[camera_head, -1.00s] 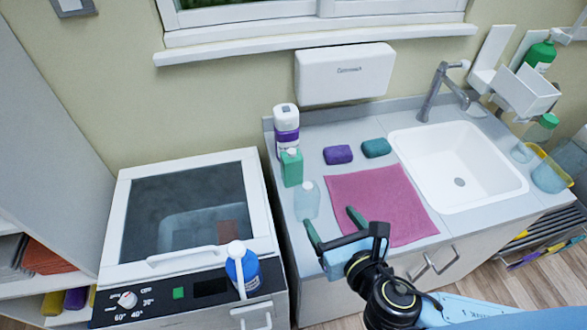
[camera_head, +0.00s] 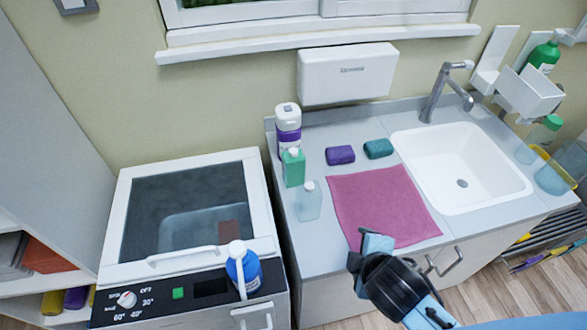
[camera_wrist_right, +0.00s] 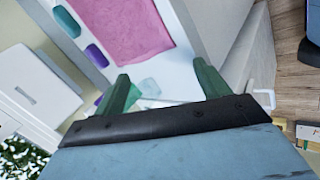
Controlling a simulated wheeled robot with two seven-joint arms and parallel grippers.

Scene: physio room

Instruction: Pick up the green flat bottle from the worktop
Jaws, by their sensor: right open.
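The green flat bottle (camera_head: 293,168) stands upright on the worktop (camera_head: 317,261), at its left end in the head view. It stands in front of a white and purple canister (camera_head: 288,125) and behind a clear, pale bottle (camera_head: 308,201). My left gripper is out of view.
A pink cloth (camera_head: 385,205), purple block (camera_head: 340,155) and teal block (camera_head: 378,148) lie right of the bottles. The white sink (camera_head: 485,185) is further right. A lidded appliance (camera_head: 262,215) stands left, with a blue bottle (camera_head: 244,271) at its front.

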